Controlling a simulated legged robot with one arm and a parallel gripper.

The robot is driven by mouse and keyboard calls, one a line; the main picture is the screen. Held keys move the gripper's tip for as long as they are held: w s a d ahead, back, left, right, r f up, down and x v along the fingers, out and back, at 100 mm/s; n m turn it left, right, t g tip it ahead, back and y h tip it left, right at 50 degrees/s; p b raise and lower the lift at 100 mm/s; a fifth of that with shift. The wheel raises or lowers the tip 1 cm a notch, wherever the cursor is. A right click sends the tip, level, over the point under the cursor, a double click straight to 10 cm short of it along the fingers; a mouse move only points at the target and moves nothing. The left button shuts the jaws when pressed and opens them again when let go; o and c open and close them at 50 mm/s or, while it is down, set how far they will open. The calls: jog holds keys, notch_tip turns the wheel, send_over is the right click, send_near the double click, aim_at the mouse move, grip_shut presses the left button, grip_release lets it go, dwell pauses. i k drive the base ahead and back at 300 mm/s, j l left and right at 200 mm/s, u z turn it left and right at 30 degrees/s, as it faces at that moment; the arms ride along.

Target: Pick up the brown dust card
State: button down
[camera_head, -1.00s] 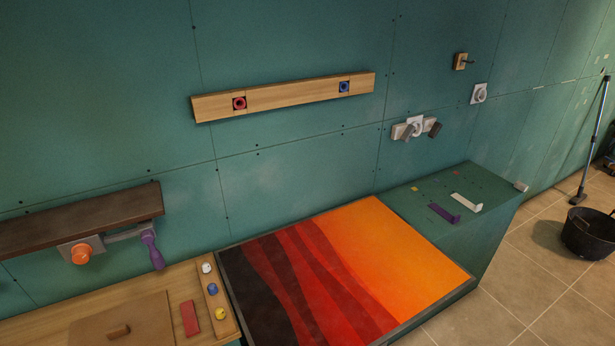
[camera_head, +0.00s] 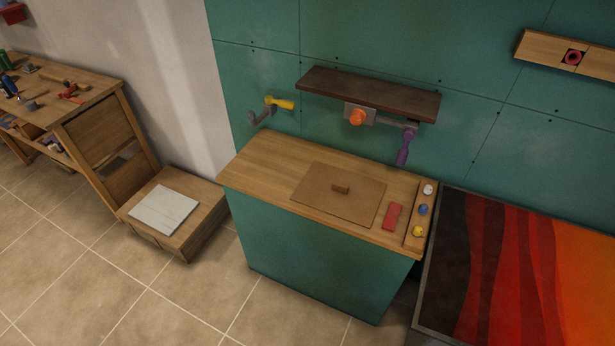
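A flat brown card (camera_head: 315,187) with a small brown block-shaped handle (camera_head: 341,188) lies on the wooden top of the green cabinet (camera_head: 262,165). It is the only brown card-like thing I see, lying left of a small red block (camera_head: 392,216). Nothing covers it. My gripper does not show in this view.
A dark wooden shelf (camera_head: 370,92) with an orange knob (camera_head: 357,117) and a purple handle (camera_head: 403,149) overhangs behind the cabinet top. A strip with white, blue and yellow knobs (camera_head: 423,209) is at its right end. A low wooden box (camera_head: 205,192) stands left. Tiled floor in front is clear.

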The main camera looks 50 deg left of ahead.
aim_at(356, 199)
jog(key=u, duration=1.8)
jog(key=i+j+z, duration=0.15)
jog(key=j, duration=0.15)
jog(key=i+j+z, duration=0.35)
jog(key=j, duration=0.25)
jog(key=i+j+z, duration=0.2)
jog(key=j, duration=0.15)
jog(key=i+j+z, duration=0.15)
jog(key=j, duration=0.2)
jog(key=i, duration=0.3)
